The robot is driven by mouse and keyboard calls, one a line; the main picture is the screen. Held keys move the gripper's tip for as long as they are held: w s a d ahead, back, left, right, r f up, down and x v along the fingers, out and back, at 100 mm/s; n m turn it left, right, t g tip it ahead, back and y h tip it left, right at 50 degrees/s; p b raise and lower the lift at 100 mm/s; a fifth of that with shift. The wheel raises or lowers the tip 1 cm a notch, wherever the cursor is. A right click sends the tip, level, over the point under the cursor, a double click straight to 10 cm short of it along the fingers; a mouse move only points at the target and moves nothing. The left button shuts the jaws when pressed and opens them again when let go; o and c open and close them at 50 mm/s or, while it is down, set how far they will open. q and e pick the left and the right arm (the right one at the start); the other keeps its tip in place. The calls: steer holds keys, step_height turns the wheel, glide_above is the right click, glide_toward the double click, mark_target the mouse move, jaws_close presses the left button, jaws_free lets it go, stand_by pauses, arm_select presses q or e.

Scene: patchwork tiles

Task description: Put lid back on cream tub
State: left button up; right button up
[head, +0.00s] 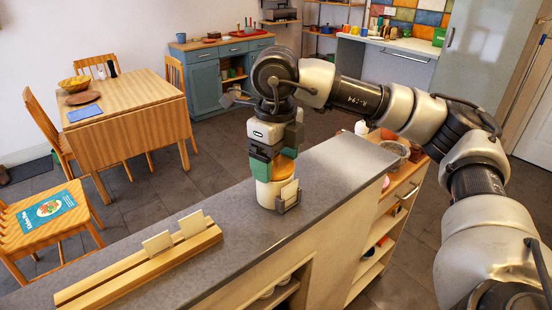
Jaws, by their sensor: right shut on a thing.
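The cream tub (264,193) stands upright on the grey counter, just below my right gripper. My right gripper (273,169), with green fingers, points down and is shut on the orange-brown lid (287,166). The lid is at the tub's mouth, partly hidden by the fingers. I cannot tell whether it touches the rim. My left gripper is not in view.
The grey counter (205,268) carries a wooden rail (145,268) with two pale cards at the left front. Counter beyond the tub is clear. Shelves (375,255) lie below its right side. A wooden table (125,110) with chairs stands at the left, apart from the counter.

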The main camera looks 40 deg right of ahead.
stand_by(0.6)
stand_by(0.3)
steer(key=o, duration=0.8)
steer(key=shift+r+p, duration=2.2)
steer(key=shift+r, duration=1.3)
steer(key=shift+c, duration=0.4)
jaws_close()
